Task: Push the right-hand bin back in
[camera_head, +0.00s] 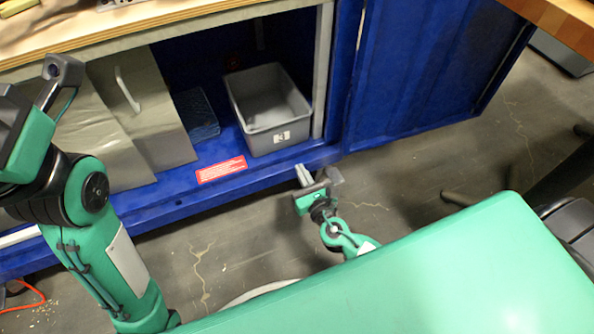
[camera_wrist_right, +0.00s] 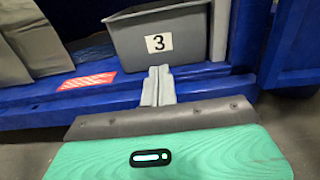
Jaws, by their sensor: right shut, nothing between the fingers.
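The right-hand bin (camera_head: 268,112) is an open grey box with a number 3 label, at the right end of the blue cabinet's lower shelf. In the head view it looks empty and its front is close to the shelf's front edge. Its labelled front also shows in the right wrist view (camera_wrist_right: 180,40). My right gripper (camera_head: 303,174) is in front of the cabinet, just below and to the right of the bin. Its fingers (camera_wrist_right: 158,84) are shut and empty, pointing toward the bin's front.
The blue cabinet door (camera_head: 430,70) stands open at the right. Grey panels (camera_head: 145,105) stand at the left of the opening, and a dark blue item (camera_head: 197,113) lies beside the bin. A red label (camera_head: 221,169) is on the shelf edge. A wooden top (camera_head: 150,22) overhangs the opening.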

